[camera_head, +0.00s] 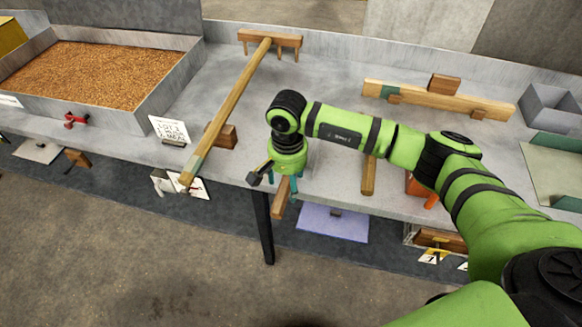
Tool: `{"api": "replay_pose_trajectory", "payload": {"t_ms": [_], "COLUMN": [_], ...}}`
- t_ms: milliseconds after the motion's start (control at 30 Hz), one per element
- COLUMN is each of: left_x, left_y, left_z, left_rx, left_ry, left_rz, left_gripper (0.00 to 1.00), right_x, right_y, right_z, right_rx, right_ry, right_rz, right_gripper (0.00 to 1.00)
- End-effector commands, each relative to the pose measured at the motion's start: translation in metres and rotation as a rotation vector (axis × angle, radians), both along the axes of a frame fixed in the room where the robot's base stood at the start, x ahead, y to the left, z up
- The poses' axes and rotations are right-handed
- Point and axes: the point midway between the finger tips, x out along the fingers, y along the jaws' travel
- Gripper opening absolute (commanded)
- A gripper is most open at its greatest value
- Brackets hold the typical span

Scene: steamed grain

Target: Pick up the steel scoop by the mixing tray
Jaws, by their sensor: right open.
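No steel scoop can be clearly made out. A short wooden handle (280,205) sticks out over the table's front edge under my right gripper (282,183); whatever it belongs to is hidden by the gripper and wrist. My right gripper points down with its teal fingers apart, one on each side of the handle; I cannot tell whether they touch it. A large metal tray (70,110) filled with brown grain (95,75), possibly the mixing tray, stands at the far left. My left gripper is not in view.
A long wooden pole (228,105) rests on wooden supports left of my gripper. Another wooden handle (369,176) lies to the right, partly behind my arm. A wooden bar (440,101) is at the back right, near a grey bin (550,108). A small sign (169,130) stands beside the tray.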

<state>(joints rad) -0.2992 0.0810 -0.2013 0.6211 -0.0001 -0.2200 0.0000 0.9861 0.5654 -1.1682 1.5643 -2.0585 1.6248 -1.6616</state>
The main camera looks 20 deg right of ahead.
Motion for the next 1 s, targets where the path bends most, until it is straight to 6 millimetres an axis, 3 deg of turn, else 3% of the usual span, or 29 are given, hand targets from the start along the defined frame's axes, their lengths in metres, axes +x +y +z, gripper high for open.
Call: {"api": "replay_pose_trajectory", "payload": {"t_ms": [200,433,467,600,633,1000], "left_x": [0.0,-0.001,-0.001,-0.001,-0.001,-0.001], "left_y": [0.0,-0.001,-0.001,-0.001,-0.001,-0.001], "left_z": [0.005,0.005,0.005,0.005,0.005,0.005], "left_rx": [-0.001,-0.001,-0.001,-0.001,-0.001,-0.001], "left_ry": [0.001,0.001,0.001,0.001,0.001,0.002], "left_rz": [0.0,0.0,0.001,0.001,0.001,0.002], "left_gripper": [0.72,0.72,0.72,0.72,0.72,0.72], "right_x": [0.0,0.0,0.0,0.0,0.0,0.0], "right_y": [0.001,0.001,0.001,0.001,0.001,0.001], "right_z": [-0.023,-0.025,-0.025,-0.025,-0.025,-0.024], "right_rx": [0.001,0.002,0.002,0.002,0.002,0.003], "right_ry": [0.002,0.0,0.0,0.0,0.0,-0.001], "right_rz": [0.0,0.0,0.0,0.0,0.0,0.0], "right_gripper": [0.7,0.7,0.62,0.06,0.0,0.0]}}
